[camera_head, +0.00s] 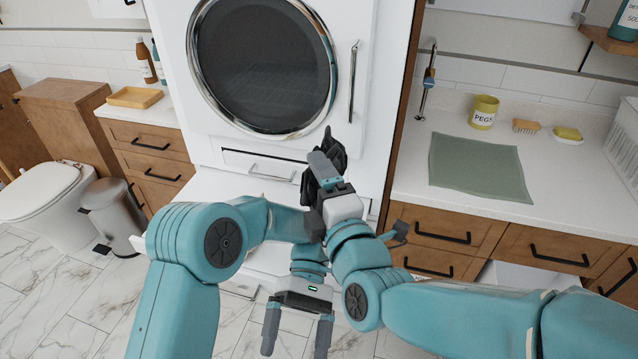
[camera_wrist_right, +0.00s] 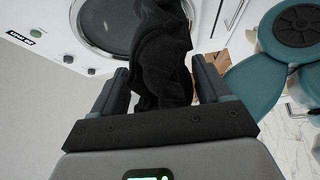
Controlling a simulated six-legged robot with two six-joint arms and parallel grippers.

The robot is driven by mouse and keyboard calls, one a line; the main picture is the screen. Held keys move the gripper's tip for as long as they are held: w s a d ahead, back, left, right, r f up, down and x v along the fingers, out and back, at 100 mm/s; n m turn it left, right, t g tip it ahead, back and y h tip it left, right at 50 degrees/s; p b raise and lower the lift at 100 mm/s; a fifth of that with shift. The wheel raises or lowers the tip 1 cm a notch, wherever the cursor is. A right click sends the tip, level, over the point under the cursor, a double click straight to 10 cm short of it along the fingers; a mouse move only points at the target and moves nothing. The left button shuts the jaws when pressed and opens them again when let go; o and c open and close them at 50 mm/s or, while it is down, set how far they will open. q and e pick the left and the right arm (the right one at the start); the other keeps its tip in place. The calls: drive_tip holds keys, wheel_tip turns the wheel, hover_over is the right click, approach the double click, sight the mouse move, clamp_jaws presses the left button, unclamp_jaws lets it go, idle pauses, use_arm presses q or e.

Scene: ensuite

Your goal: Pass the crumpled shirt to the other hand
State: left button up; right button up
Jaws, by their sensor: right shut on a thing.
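The crumpled shirt is a black bundle of cloth (camera_head: 337,158). My right gripper (camera_head: 325,168) is shut on it and holds it up in front of the white washer, below the round door. In the right wrist view the shirt (camera_wrist_right: 163,55) hangs in folds between the two fingers and extends beyond the top edge. In the head view my right gripper and wrist cover part of the shirt. My left gripper (camera_head: 297,335) is below and nearer to the camera. Its two fingers are apart, point down the picture and have nothing between them.
The white washer (camera_head: 375,70) with a round dark door stands ahead. A counter on the right bears a green mat (camera_head: 475,165), a yellow pegs pot (camera_head: 484,112) and a white basket (camera_head: 625,145). A toilet (camera_head: 45,195) and bin (camera_head: 112,212) stand at left.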

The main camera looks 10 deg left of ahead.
use_arm(q)
drive_tip(key=s+f+m+t+h, duration=0.1)
drive_tip(key=s+f+m+t, duration=0.1)
drive_tip(key=f+t, duration=0.5)
drive_tip(key=s+a+f+m+t+h, duration=0.1)
drive_tip(key=f+m+t, duration=0.3)
drive_tip(key=f, duration=1.3)
drive_tip(key=shift+s+m+t, duration=0.4)
drive_tip(key=shift+s+t, duration=0.5)
drive_tip(key=shift+t, duration=1)
